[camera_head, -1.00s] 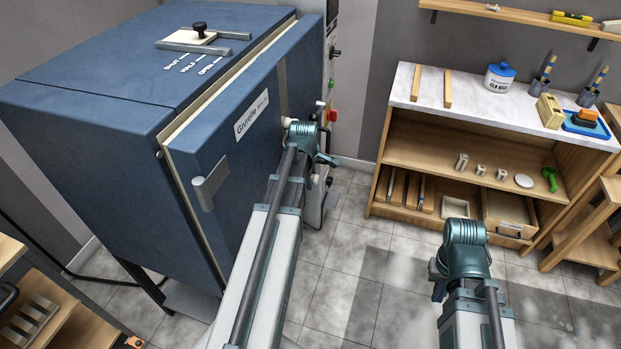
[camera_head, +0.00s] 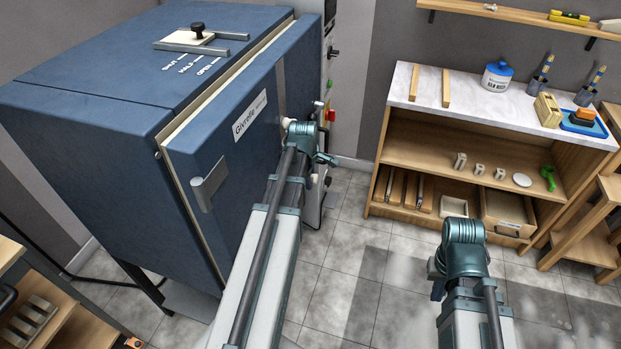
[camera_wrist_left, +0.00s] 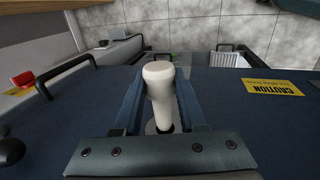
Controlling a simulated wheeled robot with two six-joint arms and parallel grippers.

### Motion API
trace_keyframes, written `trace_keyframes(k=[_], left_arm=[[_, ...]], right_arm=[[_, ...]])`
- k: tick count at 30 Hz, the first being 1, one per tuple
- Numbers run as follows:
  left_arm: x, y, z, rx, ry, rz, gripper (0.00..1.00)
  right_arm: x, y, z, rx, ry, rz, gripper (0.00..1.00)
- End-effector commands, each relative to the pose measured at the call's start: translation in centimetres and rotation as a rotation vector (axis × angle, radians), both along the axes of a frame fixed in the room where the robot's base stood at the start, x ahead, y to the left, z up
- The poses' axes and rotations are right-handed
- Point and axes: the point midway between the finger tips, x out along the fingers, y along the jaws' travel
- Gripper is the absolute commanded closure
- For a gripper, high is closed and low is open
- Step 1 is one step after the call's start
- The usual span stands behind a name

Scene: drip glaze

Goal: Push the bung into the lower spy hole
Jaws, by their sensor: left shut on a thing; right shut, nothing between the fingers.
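The white bung (camera_wrist_left: 158,82) stands between the two fingers of my left gripper (camera_wrist_left: 160,100), which is shut on it. A dark spot and a grey ring show below the bung, close against the blue kiln door (camera_wrist_left: 60,120); I cannot tell how far the bung is in a hole. In the head view my left arm reaches along the door (camera_head: 215,150), and its wrist hides the fingers and the lower spy hole. A pale knob (camera_head: 286,122) shows at the door beside that wrist. My right gripper (camera_head: 440,268) is shut and empty, away from the kiln, its fingertips mostly hidden.
The door handle (camera_head: 208,186) sticks out left of my left arm. A yellow caution label (camera_wrist_left: 272,86) is on the kiln in the wrist view. A shelf unit (camera_head: 480,115) with pots and small tools stands at right. The tiled floor between is clear.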

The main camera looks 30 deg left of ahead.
Motion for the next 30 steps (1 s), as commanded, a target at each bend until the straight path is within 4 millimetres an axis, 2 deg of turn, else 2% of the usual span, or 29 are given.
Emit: trace_keyframes(k=[30], left_arm=[[-0.4, 1.9, 0.0, 0.000, 0.000, 0.001, 1.00]], right_arm=[[0.0, 0.0, 0.0, 0.000, 0.000, 0.000, 1.00]])
